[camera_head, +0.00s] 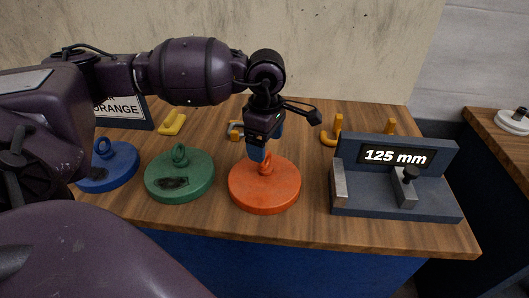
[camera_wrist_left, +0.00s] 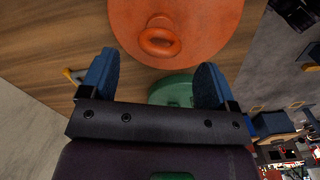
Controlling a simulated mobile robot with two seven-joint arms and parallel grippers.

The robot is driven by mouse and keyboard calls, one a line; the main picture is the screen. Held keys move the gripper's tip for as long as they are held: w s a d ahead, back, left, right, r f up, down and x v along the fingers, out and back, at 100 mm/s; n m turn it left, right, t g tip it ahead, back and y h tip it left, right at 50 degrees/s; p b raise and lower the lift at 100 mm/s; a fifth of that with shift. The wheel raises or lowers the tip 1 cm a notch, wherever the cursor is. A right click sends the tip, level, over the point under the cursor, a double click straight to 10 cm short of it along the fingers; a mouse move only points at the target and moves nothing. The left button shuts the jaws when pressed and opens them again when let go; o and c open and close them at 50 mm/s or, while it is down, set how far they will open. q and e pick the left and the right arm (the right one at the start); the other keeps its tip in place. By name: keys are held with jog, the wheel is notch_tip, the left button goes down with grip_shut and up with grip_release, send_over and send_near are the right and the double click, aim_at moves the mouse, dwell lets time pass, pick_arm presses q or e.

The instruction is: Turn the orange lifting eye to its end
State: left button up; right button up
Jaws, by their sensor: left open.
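An orange round disc (camera_head: 262,197) with an orange lifting eye (camera_head: 265,165) standing at its centre sits on the wooden table. In the left wrist view the orange disc (camera_wrist_left: 200,22) fills the top and its eye (camera_wrist_left: 160,40) shows as a ring. My left gripper (camera_head: 260,150) is directly over the orange disc, at the eye in the head view. In the left wrist view the two blue fingers of my left gripper (camera_wrist_left: 155,78) are spread apart, with the ring beyond their tips and nothing held between them. My right gripper is not in view.
A green disc with an eye (camera_head: 180,180) and a blue disc with an eye (camera_head: 108,170) stand to the left. A grey gauge block reading 125 mm (camera_head: 430,187) stands to the right. Yellow hooks (camera_head: 172,124) lie behind. A sign (camera_head: 122,108) is partly hidden by my arm.

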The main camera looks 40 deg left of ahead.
pick_arm(q)
notch_tip(320, 180, up, 6)
jog(key=shift+f, duration=0.15)
jog(key=shift+f, duration=0.1)
dwell(0.5)
